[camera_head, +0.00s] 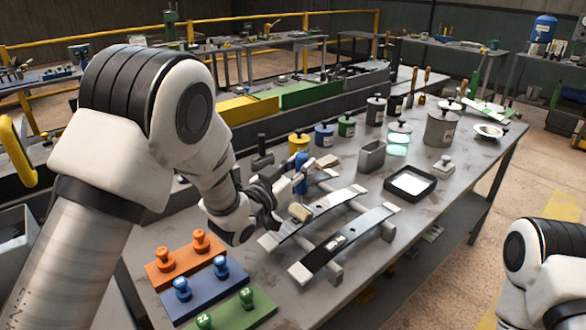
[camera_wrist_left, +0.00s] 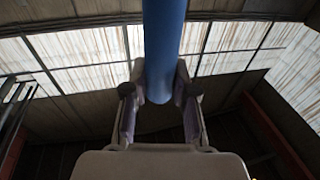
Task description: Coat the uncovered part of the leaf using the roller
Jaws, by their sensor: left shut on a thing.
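My left gripper (camera_head: 284,196) is shut on the blue handle of the roller (camera_head: 300,186); the blue handle (camera_wrist_left: 163,50) also stands between the fingers in the left wrist view. The cream roller head (camera_head: 300,212) is low over the middle leaf (camera_head: 330,209); I cannot tell whether it touches. The front leaf (camera_head: 352,239) is dark with paler patches and lies on the rack. Another leaf (camera_head: 321,177) lies behind, partly hidden by the gripper and roller. My right gripper is out of view.
A black tray (camera_head: 432,187) with a pale inside lies right of the leaves. A grey open box (camera_head: 372,156), several cans and a metal pot (camera_head: 440,128) stand behind. Orange, blue and green knobbed blocks (camera_head: 200,279) sit at the near left.

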